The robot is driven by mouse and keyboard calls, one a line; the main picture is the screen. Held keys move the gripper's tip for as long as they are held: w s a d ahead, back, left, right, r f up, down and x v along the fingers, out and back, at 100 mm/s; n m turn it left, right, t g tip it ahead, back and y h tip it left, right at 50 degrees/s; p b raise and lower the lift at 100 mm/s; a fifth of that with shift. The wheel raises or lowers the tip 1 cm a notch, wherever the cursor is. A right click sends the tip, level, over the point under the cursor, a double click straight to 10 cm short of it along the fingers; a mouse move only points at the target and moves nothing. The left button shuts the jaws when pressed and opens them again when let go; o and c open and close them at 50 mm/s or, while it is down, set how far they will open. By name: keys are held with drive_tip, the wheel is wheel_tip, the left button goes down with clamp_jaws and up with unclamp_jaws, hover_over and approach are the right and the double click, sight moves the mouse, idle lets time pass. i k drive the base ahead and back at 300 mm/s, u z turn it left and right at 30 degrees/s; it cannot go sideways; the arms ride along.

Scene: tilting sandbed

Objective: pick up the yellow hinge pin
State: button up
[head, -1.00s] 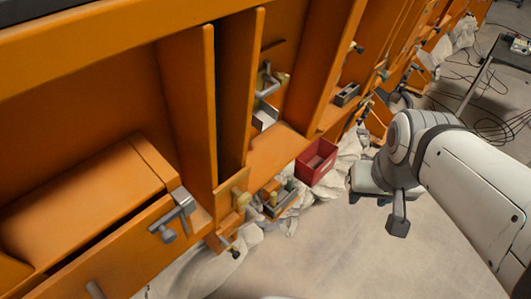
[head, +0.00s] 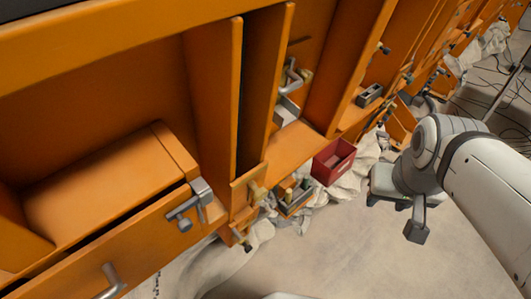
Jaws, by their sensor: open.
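I cannot tell for certain which is the hinge pin. My gripper (head: 416,228) hangs below the white arm at the right. It is open, only partly visible, and well apart from the yellow pieces. I see nothing held in it.
A red open box (head: 333,161) stands between the yellow pieces and my arm. Orange upright panels (head: 212,100) and a grey latch (head: 192,204) flank the pieces on the left. Crumpled pale cloth (head: 350,185) lies below. The pale floor (head: 340,255) in front is clear.

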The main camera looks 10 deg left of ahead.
sight(288, 195)
drive_tip(key=u, duration=0.4)
drive_tip(key=k, duration=1.1)
drive_tip(key=u, duration=0.2)
drive_tip(key=i, duration=1.1)
drive_tip(key=z, duration=0.05)
